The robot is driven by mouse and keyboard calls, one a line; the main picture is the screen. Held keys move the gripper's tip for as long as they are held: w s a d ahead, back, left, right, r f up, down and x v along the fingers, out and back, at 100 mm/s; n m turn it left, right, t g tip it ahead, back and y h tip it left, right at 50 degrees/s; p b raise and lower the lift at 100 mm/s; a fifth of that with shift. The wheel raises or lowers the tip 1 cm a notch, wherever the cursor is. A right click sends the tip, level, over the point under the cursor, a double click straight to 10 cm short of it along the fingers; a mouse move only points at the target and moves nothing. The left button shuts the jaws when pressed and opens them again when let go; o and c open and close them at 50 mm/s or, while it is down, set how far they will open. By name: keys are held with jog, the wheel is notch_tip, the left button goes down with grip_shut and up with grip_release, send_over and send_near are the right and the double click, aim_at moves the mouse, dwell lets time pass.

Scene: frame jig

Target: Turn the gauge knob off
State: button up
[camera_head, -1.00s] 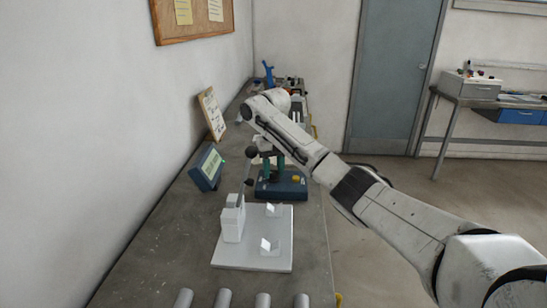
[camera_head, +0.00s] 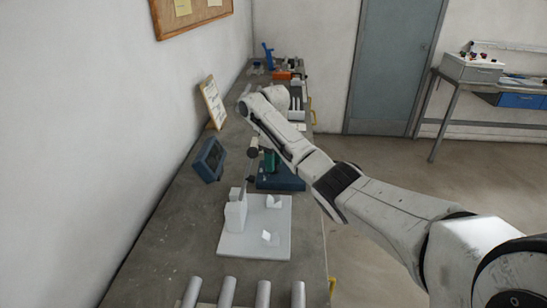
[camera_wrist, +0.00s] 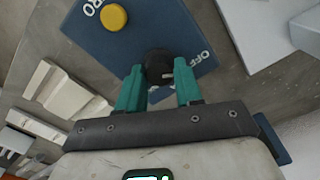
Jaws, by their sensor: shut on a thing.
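The gauge is a blue box (camera_head: 283,182) on the bench, partly hidden by my arm in the head view. In the wrist view its blue top (camera_wrist: 120,52) carries a black knob (camera_wrist: 157,62), a yellow button (camera_wrist: 113,17) and a printed OFF label. My gripper (camera_wrist: 158,75) has its teal fingers on either side of the knob, shut on it. The knob's pale mark points to the right, towards the OFF side. In the head view the tilted display (camera_head: 210,160) left of the gauge is dark.
A white jig plate (camera_head: 258,244) with an upright post and small blocks lies in front of the gauge. Several grey cylinders (camera_head: 228,291) lie at the near end. A clipboard (camera_head: 213,103) leans on the wall at left.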

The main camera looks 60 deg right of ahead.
jog(key=shift+r+n, duration=0.1)
jog(key=shift+n, duration=0.5)
jog(key=o, duration=1)
jog(key=shift+o, duration=0.2)
notch_tip(320, 180, up, 11)
jog(key=p, duration=0.3)
jog(key=shift+f, duration=0.2)
